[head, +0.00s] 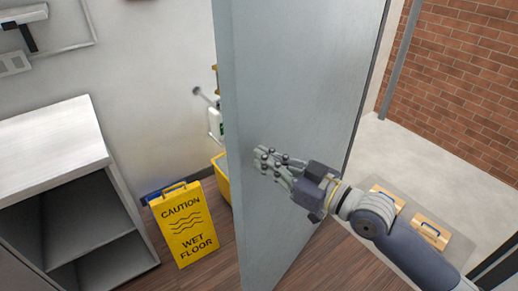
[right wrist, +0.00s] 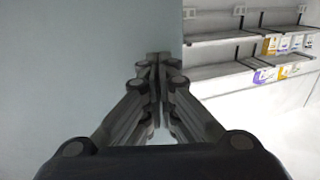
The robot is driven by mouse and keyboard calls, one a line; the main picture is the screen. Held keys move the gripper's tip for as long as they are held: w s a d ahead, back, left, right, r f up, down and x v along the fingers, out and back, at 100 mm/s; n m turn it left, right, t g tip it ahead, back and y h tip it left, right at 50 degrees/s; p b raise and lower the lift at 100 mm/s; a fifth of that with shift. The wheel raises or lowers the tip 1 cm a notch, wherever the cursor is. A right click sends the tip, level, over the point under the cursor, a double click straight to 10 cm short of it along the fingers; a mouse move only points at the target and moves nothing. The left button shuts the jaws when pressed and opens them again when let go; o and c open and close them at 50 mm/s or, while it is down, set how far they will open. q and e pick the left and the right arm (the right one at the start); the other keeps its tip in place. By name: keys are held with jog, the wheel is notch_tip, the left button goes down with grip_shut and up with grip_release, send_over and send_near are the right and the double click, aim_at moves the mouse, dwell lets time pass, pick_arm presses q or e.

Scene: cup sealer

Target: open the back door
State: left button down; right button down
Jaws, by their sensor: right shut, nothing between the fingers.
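The back door (head: 290,110) is a tall grey-blue panel standing ajar in the middle of the head view. A gap to its right shows a pale floor and a brick wall outside. My right gripper (head: 262,160) is shut and empty, in front of the door's broad face near its left edge. I cannot tell whether the fingertips touch it. In the right wrist view the shut fingers (right wrist: 157,62) point ahead, with the door surface (right wrist: 90,60) on the left. No handle shows. My left gripper is not in view.
A yellow wet-floor sign (head: 183,225) stands left of the door, with a yellow bucket (head: 221,178) partly hidden behind the door. A white-topped cabinet (head: 50,135) is at the left. Outside lie wooden boxes (head: 430,232). Shelves (right wrist: 255,50) show in the right wrist view.

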jog(key=shift+x, duration=1)
